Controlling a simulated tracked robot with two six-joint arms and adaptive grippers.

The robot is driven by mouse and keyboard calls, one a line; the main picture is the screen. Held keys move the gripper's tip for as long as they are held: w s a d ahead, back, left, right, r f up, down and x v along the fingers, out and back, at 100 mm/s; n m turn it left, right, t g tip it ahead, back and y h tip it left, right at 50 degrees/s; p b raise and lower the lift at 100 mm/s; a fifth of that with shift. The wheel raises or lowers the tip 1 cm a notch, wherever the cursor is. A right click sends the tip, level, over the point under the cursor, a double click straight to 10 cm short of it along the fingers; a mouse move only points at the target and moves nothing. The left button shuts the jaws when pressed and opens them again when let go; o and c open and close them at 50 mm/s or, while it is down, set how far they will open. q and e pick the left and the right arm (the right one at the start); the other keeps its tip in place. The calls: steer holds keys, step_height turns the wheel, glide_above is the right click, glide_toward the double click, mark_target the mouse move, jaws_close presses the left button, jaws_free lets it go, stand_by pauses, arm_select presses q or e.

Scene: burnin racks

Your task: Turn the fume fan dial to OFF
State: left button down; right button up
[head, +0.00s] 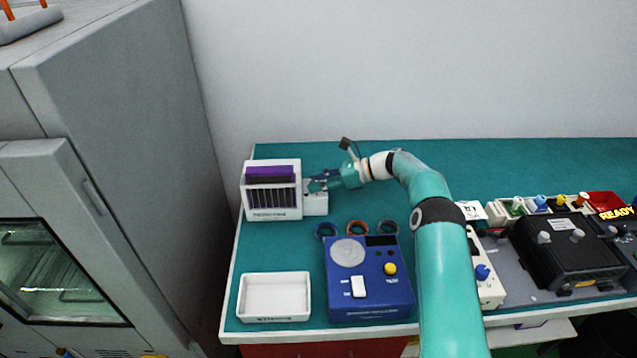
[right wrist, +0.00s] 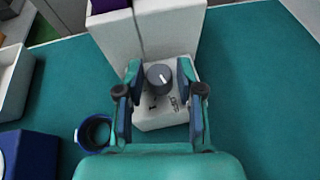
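The fume fan dial (right wrist: 159,77) is a dark grey round knob with a white pointer line, on a small white box (right wrist: 160,116) attached to the right side of a white unit. In the head view the right gripper (head: 318,184) reaches the white box (head: 315,203) from the right and hides the dial. My left gripper is not in view.
The white unit (head: 272,213) holds purple slabs. In front are a blue console (head: 370,305), several coloured rings (head: 357,228) and an empty white tray (head: 274,316). A black device (head: 565,255) stands at right. The teal bench (head: 520,160) is clear at the back.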

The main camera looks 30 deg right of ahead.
steer(key=v, duration=1.2)
steer(key=shift+f, duration=0.1)
stand_by(0.4)
